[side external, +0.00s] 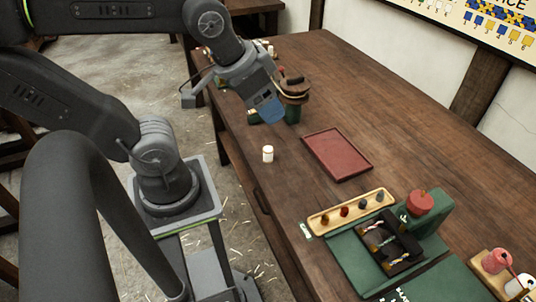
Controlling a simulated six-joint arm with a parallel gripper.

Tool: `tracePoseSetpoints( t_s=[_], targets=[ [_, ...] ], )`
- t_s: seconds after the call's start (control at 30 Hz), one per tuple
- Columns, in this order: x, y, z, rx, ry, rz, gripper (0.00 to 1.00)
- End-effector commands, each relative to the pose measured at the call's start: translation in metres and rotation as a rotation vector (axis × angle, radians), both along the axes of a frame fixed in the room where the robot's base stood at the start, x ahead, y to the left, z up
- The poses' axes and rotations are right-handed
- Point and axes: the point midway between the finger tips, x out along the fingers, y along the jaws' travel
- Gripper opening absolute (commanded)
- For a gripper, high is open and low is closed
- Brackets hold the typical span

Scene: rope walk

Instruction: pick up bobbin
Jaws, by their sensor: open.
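A small white cylinder (267,154) with a pale tan top stands upright on the wooden table near its left edge; it looks like a bobbin. Spools of red thread (496,261) and white thread (520,287) stand on a wooden holder at the lower right. My gripper (268,112) is above the table, farther back than the white cylinder and apart from it. Its jaws are small here and partly hidden by its own body, and I see nothing held in them.
A brown round-topped device on a green base (292,113) stands close beside my gripper. A red tray (337,154) lies mid-table. A wooden strip with several coloured knobs (350,210), a green block with a red knob (432,218) and a black tray (390,246) are in front.

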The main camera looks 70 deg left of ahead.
Motion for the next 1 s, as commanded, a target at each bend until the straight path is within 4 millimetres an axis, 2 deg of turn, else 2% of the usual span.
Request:
tracePoseSetpoints(
  t_s=[0.13, 0.27, 0.4, 0.6, 0.8, 1.0],
  targets=[
    [0.018, 0.014, -0.013, -0.057, 0.063, 0.175, 0.63],
    [0.044, 0.041, -0.037, -0.149, 0.151, 0.479, 0.63],
    [0.067, 0.077, -0.072, -0.247, 0.240, 0.847, 0.63],
    [0.080, 0.123, -0.124, -0.348, 0.332, 1.311, 0.63],
    [0.081, 0.146, -0.153, -0.390, 0.368, 1.554, 0.63],
    [0.080, 0.149, -0.176, -0.395, 0.378, 1.591, 0.63]
  ],
)
